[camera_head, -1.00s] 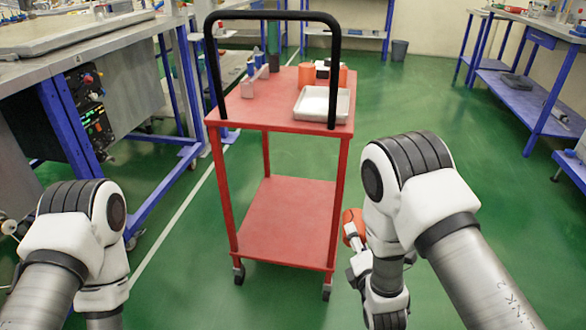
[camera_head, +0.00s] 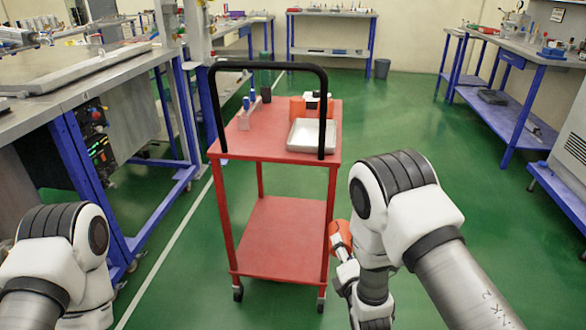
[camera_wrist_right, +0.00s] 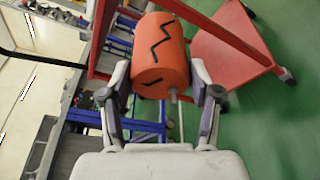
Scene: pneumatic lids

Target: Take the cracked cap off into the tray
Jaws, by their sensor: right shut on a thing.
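An orange cap (camera_wrist_right: 160,50) with black zigzag crack lines is held between the fingers of my right gripper (camera_wrist_right: 160,82) in the right wrist view. A thin stem shows below it. In the head view the cap (camera_head: 341,236) is partly hidden beside the cart's right legs, with my right gripper (camera_head: 346,268) just below it. The cap is apart from the tray (camera_head: 312,136), a pale, shallow, empty-looking tray on the cart's top at the right. My left arm shows at the lower left, but its gripper is out of frame.
The red cart (camera_head: 270,150) has a black handle (camera_head: 268,66) arching over its near edge. Orange items (camera_head: 303,107) stand behind the tray, and a small rack (camera_head: 249,112) stands at left. A workbench (camera_head: 75,85) lines the left. Green floor is open right of the cart.

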